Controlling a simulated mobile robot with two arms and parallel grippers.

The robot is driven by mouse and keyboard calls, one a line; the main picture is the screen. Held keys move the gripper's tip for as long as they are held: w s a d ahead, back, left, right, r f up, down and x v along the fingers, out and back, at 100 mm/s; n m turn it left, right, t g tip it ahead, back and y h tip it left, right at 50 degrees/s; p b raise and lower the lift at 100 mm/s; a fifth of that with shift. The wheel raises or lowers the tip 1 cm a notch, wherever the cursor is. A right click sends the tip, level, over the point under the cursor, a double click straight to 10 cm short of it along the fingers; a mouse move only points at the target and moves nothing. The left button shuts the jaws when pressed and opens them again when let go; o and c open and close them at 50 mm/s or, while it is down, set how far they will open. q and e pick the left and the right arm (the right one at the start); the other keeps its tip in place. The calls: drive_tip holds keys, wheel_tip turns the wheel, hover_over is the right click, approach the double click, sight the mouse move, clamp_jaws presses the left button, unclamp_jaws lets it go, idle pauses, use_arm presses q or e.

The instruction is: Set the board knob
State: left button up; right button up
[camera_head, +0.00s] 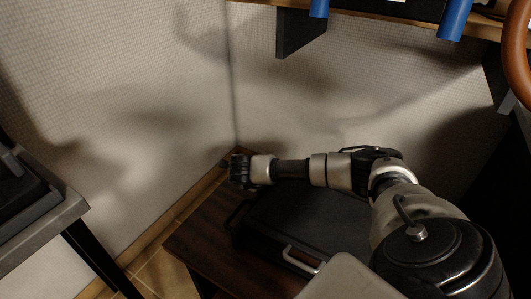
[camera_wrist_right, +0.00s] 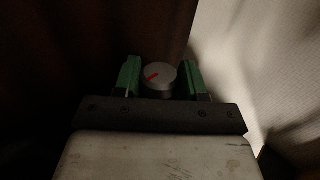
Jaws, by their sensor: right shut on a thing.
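In the right wrist view, a round grey knob (camera_wrist_right: 160,77) with a red pointer mark sits between the green fingers of my right gripper (camera_wrist_right: 162,80). The fingers are shut on its sides, and the red mark slants from lower left to upper right. In the head view, my right arm reaches left over a black flat board (camera_head: 310,217) with silver and black handles. My left gripper is in neither view.
The board lies on a dark wooden table (camera_head: 205,247) close to a light textured wall corner (camera_head: 236,120). A grey-topped stand (camera_head: 55,222) is at the left. A shelf with blue tubes (camera_head: 455,18) and a brown ring (camera_head: 516,65) hang at the upper right.

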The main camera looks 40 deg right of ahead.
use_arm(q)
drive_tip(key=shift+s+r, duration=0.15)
use_arm(e)
drive_tip(key=shift+h, duration=0.4)
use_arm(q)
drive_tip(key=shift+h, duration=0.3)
use_arm(e)
drive_tip(key=o, duration=0.9)
drive_tip(key=shift+o, duration=0.2)
drive_tip(key=shift+a, duration=0.1)
drive_tip(key=shift+s+a+r, duration=0.1)
drive_tip(key=shift+a+r, duration=0.3)
drive_tip(key=shift+r, duration=0.05)
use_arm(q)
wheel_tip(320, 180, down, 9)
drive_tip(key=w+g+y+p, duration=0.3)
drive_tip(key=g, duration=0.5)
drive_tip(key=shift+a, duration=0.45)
use_arm(e)
drive_tip(key=v, duration=0.9)
drive_tip(key=shift+s+a, duration=0.15)
drive_tip(key=shift+a, duration=0.05)
drive_tip(key=shift+r, duration=0.1)
